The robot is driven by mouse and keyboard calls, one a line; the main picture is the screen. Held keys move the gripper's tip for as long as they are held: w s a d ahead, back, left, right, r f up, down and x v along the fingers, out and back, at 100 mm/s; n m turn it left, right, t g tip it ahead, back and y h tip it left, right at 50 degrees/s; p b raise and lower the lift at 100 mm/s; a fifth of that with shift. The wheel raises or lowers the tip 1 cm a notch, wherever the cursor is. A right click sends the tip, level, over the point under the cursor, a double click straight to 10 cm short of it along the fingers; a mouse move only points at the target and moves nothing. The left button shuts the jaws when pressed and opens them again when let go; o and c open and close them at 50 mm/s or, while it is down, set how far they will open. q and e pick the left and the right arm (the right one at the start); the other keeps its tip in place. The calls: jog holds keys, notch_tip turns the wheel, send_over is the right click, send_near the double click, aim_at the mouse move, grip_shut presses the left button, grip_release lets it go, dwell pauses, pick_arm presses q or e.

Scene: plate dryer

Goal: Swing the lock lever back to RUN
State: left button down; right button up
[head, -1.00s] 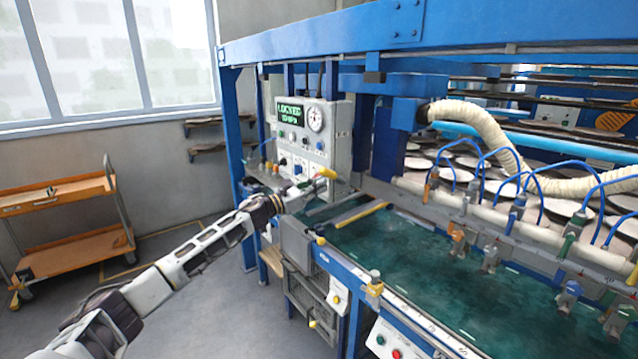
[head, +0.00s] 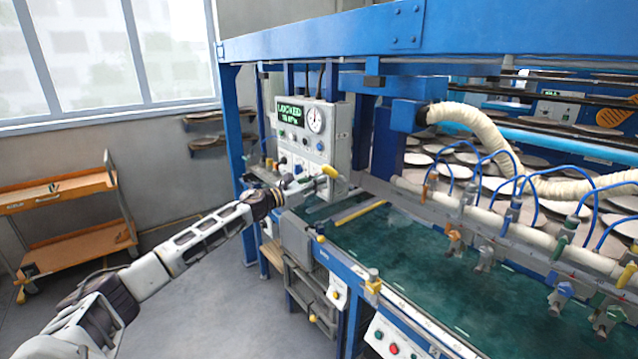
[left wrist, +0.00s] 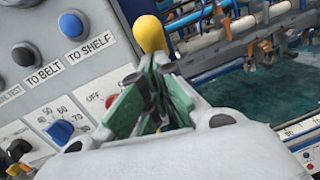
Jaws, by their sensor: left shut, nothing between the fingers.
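The lever's yellow knob (head: 330,172) stands out in front of the grey control panel (head: 338,135). In the left wrist view the yellow knob (left wrist: 150,36) is large, just beyond the fingertips. My left gripper (head: 316,183) is shut and empty, close to the knob. Its green-padded fingers (left wrist: 160,64) show in the left wrist view and overlap the knob's lower end; I cannot tell whether they touch it. The lever's arm below the knob is hidden by the fingers. The panel display (head: 291,114) reads LOCKED in green; its second line is too small to read surely. My right gripper is not in view.
The panel carries a dial gauge (head: 315,120), knobs and a red OFF button (left wrist: 112,101). To the right lies the green belt (head: 400,250), with a rail of valves and blue hoses. An orange cart (head: 70,190) stands at far left, with open floor before it.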

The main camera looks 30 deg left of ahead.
aim_at(334, 156)
pick_arm(q)
jog(key=shift+w+r, duration=0.15)
jog(key=shift+r, duration=0.35)
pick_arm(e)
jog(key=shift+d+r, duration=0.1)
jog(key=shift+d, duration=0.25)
pick_arm(q)
jog(key=w+r, duration=0.1)
jog(key=r, duration=0.1)
jog(key=w+d+r+p, duration=0.1)
jog(key=w+r, duration=0.1)
jog(key=r, duration=0.1)
jog(key=shift+w+d+r, duration=0.35)
jog(key=shift+w, duration=0.05)
jog(key=shift+w+d+r, duration=0.2)
jog(key=shift+w+r, duration=0.05)
jog(key=shift+w, duration=0.25)
jog(key=shift+w+d+r, duration=0.15)
jog(key=shift+w+r, duration=0.1)
jog(key=shift+w, duration=0.2)
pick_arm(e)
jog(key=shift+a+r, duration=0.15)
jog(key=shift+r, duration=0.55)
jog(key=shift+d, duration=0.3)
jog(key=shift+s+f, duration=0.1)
